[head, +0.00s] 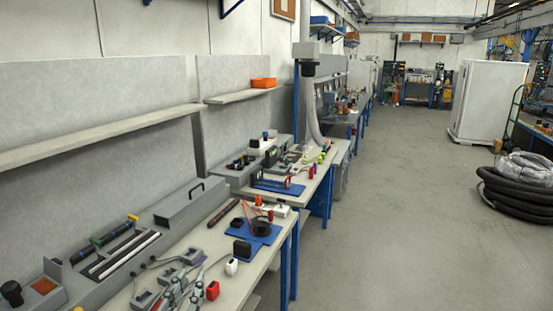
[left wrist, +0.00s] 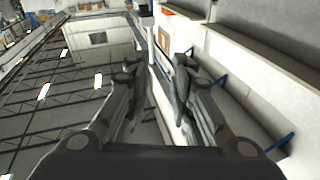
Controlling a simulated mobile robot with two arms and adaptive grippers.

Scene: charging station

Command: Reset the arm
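My left gripper (left wrist: 158,82) fills the lower middle of the left wrist view. Its two dark grey fingers stand apart with a clear gap between them, and nothing is held there. Past the fingers, the left wrist view shows a pale wall and dark roof beams, tilted. In the head view I cannot clearly pick out either gripper among the items at the lower edge. My right gripper does not show in either view.
A long grey workbench (head: 232,285) runs along the left wall. It holds a blue mat (head: 262,237), a red block (head: 213,290), a grey case (head: 190,203) and several cabled devices. An orange bin (head: 263,82) sits on a shelf. Black hoses (head: 510,195) lie right; the floor between is clear.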

